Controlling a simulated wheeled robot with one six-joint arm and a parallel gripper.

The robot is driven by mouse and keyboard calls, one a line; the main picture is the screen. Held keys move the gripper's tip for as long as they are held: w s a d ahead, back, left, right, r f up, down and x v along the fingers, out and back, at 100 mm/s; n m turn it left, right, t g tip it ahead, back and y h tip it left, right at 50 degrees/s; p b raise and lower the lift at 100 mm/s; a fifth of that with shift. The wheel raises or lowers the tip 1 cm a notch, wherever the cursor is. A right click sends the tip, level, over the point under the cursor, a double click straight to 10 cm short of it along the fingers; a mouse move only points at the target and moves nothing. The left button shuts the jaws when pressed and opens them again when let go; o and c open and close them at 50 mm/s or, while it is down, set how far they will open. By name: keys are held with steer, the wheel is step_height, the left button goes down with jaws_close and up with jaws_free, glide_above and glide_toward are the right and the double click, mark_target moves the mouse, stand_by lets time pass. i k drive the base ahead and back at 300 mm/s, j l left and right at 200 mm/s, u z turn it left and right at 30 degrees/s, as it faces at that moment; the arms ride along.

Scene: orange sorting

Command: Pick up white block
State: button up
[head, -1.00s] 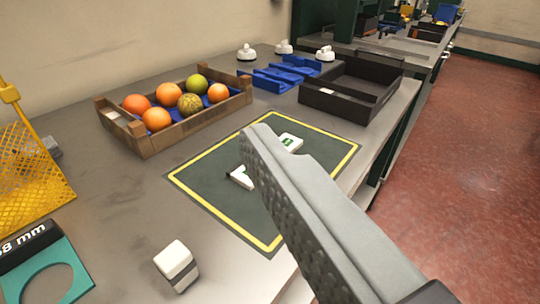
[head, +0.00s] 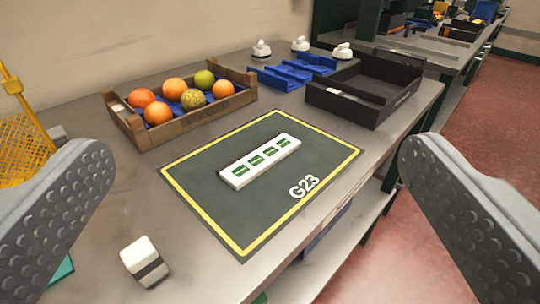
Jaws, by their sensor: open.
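A white block (head: 136,250) with a dark band around its lower part sits on the grey table near the front edge, at the lower left. My gripper (head: 255,190) is open, with one finger at the left edge of the picture and the other at the right. Nothing is between the fingertips close up. The white block stands beyond and between the two fingers, nearer the left one, apart from both. A long white bar (head: 260,161) with several green marks lies on the dark mat (head: 205,199) marked G23.
A wooden crate (head: 190,120) of oranges and other round fruit stands at the back left. A black tray (head: 365,108), blue racks (head: 291,76) and several white knobs are at the back. A yellow mesh basket (head: 22,150) is at the left.

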mark_target(141, 258)
steer(key=u, duration=0.5)
steer(key=k+l+u, duration=0.35)
steer(key=k, duration=0.25)
steer(key=l, duration=0.1)
